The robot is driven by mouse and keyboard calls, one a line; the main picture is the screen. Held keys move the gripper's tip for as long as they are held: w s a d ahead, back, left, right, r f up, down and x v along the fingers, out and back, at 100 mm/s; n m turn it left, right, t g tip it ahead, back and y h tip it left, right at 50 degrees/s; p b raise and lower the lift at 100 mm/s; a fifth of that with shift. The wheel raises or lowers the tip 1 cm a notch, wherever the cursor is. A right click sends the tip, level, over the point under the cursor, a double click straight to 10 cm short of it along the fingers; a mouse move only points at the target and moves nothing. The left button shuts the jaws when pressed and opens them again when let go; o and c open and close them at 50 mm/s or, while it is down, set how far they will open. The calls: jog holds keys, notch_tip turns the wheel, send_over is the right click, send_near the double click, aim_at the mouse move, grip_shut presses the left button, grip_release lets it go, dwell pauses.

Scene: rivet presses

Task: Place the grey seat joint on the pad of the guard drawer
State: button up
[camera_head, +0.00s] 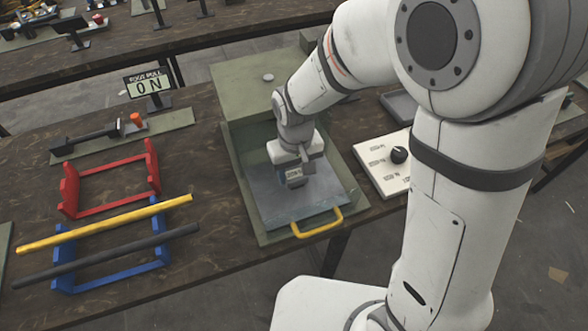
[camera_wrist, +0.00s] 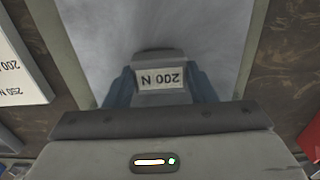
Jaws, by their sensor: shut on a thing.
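My gripper (camera_head: 291,172) points down over the open guard drawer and is shut on the grey seat joint. In the wrist view the grey seat joint (camera_wrist: 158,57) sits between the two bluish fingers and bears a label that reads 200 N upside down. In the head view only a small part of the joint (camera_head: 294,178) shows below the gripper. The guard drawer's grey-blue pad (camera_head: 265,196) lies beneath, and it fills the background of the wrist view (camera_wrist: 110,30). I cannot tell whether the joint touches the pad.
The green press housing (camera_head: 232,95) stands behind the drawer, whose yellow handle (camera_head: 318,224) faces front. A white dial panel (camera_head: 383,172) lies to the right. Red (camera_head: 110,188) and blue (camera_head: 65,252) racks stand left, with yellow (camera_head: 105,224) and black (camera_head: 100,257) bars across the blue one.

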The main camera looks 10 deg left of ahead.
aim_at(295, 173)
jog(key=shift+f, duration=0.2)
jog(key=o, duration=1)
jog(key=shift+r, duration=0.1)
jog(key=shift+c, duration=0.2)
notch_tip(295, 173, up, 12)
jog(key=s+d+r+m+t, duration=0.1)
jog(key=s+d+m, duration=0.2)
jog(key=d, duration=0.8)
jog(key=s+d+r+m+t, duration=0.1)
jog(key=s+d+r+m, duration=0.1)
jog(key=d, duration=1)
jog(key=shift+s+m+t, duration=0.4)
jog(key=shift+s+m, duration=0.2)
jog(key=shift+s, duration=0.75)
jog(key=shift+d, duration=0.1)
